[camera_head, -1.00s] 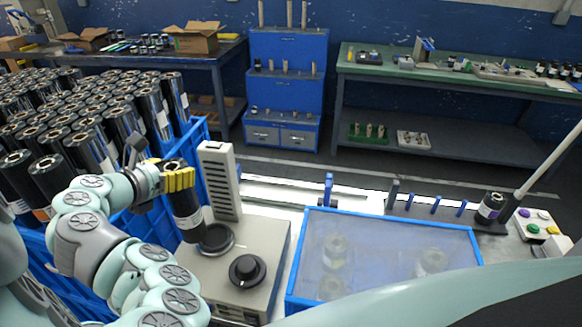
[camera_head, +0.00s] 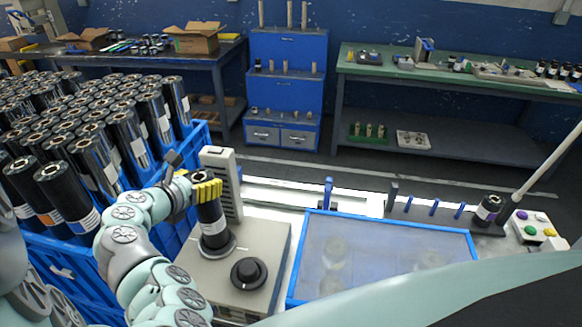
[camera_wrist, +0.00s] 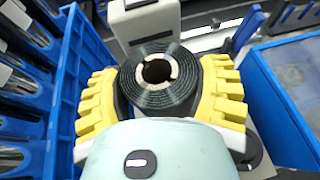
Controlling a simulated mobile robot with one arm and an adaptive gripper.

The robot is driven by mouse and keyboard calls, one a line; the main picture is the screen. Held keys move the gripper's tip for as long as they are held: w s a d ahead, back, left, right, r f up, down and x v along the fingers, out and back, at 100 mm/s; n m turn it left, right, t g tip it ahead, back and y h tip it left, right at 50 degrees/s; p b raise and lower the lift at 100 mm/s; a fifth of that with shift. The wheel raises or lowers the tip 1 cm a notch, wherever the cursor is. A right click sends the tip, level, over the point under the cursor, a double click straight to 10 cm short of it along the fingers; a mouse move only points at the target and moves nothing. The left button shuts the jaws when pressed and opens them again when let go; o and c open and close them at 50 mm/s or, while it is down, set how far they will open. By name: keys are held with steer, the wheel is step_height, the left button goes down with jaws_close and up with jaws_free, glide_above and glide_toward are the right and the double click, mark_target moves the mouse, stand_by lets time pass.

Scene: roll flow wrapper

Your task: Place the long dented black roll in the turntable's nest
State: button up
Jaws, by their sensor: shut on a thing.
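My gripper (camera_head: 207,189) has yellow padded fingers shut around the upper part of a long black roll (camera_head: 213,228) with a white label near its lower end. The roll stands about upright over the round nest (camera_head: 230,251) of the turntable on the beige machine (camera_head: 197,275). Its lower end is at the nest; I cannot tell whether it is fully seated. In the wrist view the roll's top (camera_wrist: 157,76) shows its hollow core between the yellow fingers (camera_wrist: 160,95). No dent can be made out.
A black knob (camera_head: 249,271) sits beside the nest. A grey slotted tower (camera_head: 220,172) rises behind it. Blue crates of black rolls (camera_head: 95,160) stand at left. A blue-framed clear cover (camera_head: 385,262) is at right, with a control box (camera_head: 538,228) beyond.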

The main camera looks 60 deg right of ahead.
steer(key=o, duration=1)
steer(key=shift+s+a+f, duration=0.15)
steer(key=shift+s+f, duration=0.05)
steer(key=shift+f, duration=0.25)
steer(key=o, duration=0.3)
steer(key=shift+r, duration=0.1)
steer(key=shift+w+a+r, duration=0.1)
steer(key=shift+r, duration=0.05)
